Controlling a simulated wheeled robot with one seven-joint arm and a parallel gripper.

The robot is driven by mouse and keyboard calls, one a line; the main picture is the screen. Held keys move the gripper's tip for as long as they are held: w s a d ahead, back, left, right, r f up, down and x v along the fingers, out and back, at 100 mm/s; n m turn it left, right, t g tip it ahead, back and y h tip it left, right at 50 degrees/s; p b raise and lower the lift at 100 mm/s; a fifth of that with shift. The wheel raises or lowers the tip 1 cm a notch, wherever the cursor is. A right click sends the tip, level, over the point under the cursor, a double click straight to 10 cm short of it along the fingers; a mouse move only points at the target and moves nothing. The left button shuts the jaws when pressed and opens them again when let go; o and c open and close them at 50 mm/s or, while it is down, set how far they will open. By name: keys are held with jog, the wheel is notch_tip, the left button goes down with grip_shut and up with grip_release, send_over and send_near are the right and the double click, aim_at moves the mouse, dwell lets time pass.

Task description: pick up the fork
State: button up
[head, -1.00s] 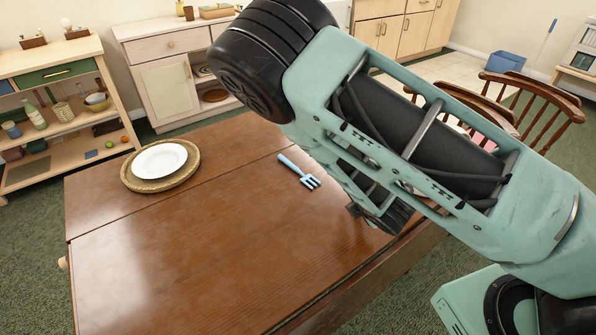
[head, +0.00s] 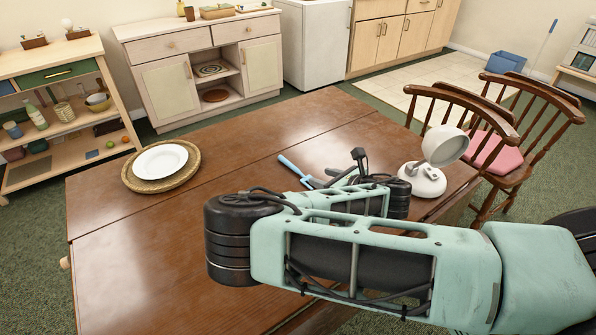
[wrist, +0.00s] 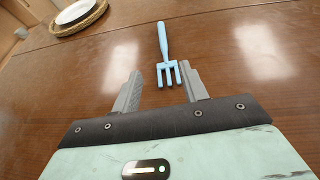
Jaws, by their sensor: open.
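The light blue fork (head: 295,167) lies on the brown wooden table, its handle pointing to the far left; its tines are partly hidden by my gripper in the head view. In the wrist view the whole fork (wrist: 165,55) shows, with its tines toward me. My gripper (wrist: 165,80) is open and empty, its two grey fingers spread to either side of the tine end. In the head view my gripper (head: 325,178) is low over the table at the fork's right end. I cannot tell whether the fingers touch the table.
A white plate (head: 160,161) on a woven mat (head: 188,175) is at the table's left. A white lamp (head: 424,180) stands on the table right of my gripper. Wooden chairs (head: 487,125) are at the right. The table (head: 150,250) is clear at front left.

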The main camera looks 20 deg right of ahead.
send_near(300, 171)
jog(key=w+a, duration=0.2)
jog(key=shift+w+f, duration=0.2)
jog(key=shift+w, duration=0.2)
jog(key=shift+d+f+p+x, duration=0.15)
jog(key=shift+p+x, duration=0.1)
jog(key=shift+x, duration=0.7)
jog(key=shift+d+f+p+x, duration=0.15)
jog(key=shift+p+x, duration=0.1)
jog(key=shift+x, duration=0.65)
jog(key=shift+d+f+p+x, duration=0.15)
jog(key=shift+p+x, duration=0.1)
jog(key=shift+x, duration=0.7)
jog(key=shift+r, duration=0.1)
grip_shut()
